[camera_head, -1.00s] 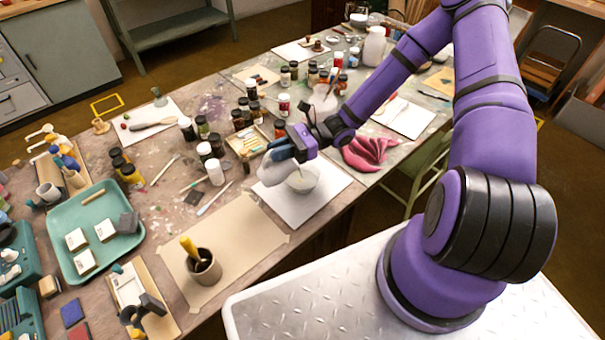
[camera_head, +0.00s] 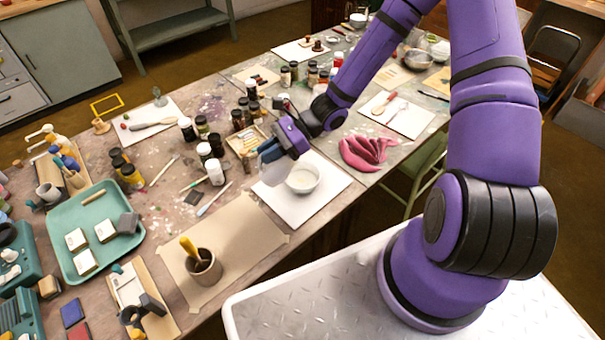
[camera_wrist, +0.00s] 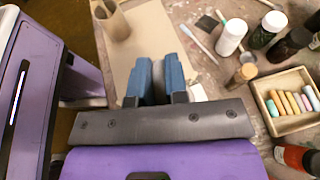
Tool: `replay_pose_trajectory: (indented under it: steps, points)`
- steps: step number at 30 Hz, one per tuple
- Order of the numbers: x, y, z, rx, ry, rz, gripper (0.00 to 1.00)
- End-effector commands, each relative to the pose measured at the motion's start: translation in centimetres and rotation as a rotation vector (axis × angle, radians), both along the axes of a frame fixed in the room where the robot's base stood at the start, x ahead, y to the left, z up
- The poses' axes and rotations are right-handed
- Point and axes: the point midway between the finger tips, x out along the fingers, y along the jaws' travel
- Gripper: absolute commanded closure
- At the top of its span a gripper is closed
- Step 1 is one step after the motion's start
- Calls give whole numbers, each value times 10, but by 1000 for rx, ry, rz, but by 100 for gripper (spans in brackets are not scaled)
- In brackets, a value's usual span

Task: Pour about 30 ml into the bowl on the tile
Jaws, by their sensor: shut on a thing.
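A white bowl (camera_head: 303,179) stands on the white tile (camera_head: 312,208) near the table's front edge. Its inside looks pale, and I cannot tell how much liquid is there. My gripper (camera_head: 272,152) is above and left of the bowl, shut on a pale translucent container (camera_head: 273,171). The container hangs beside the bowl's left rim and overlaps it slightly in the picture; its exact tilt and contents are unclear. In the wrist view my gripper's blue fingers (camera_wrist: 158,72) close on a narrow greyish part, and most of the container is hidden.
A brown paper sheet (camera_head: 243,232) with a cup of tools (camera_head: 203,267) lies left of the tile. Several jars and a box of pastels (camera_head: 245,140) crowd behind. A green tray (camera_head: 66,250) is far left.

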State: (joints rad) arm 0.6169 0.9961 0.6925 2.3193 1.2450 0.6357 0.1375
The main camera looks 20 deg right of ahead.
Motion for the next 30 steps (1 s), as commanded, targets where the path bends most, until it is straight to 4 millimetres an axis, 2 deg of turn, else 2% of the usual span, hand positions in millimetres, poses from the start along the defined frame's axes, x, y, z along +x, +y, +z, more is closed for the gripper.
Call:
replay_pose_trajectory:
  steps: [9,30]
  points:
    - [-2,10,-1,-164,-11,4,100]
    - [-4,20,-4,-249,-16,7,100]
